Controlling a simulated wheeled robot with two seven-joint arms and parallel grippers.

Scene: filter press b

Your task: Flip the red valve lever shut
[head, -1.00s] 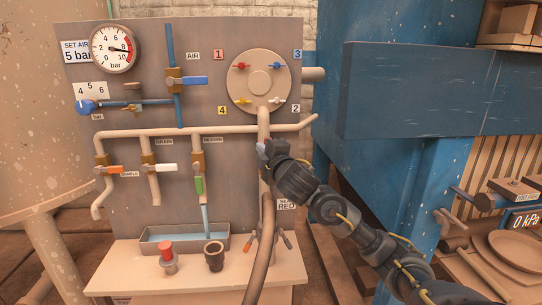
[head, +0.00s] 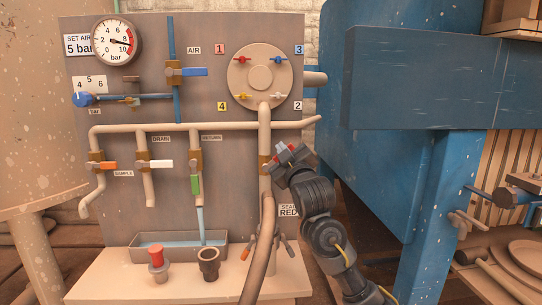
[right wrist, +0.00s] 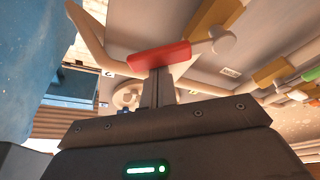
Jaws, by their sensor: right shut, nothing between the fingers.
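The red valve lever (right wrist: 160,56) shows large in the right wrist view, joined at one end to a pale round pivot beside a brass valve body (right wrist: 217,22). In the head view only small red parts of the lever (head: 292,147) show around my gripper. The valve body (head: 265,168) sits on the vertical pipe above the SEAL RED label. My right gripper (head: 285,156) is shut and empty, in front of the lever. In the right wrist view its fingertips (right wrist: 157,76) are right at the lever's near side; I cannot tell whether they touch. My left gripper is not in view.
A thick hose (head: 262,245) hangs below the valve. A round plate (head: 264,78) with small coloured taps is above. Orange, white and green levers are on branches to the left. A blue machine frame (head: 385,170) stands close on the right.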

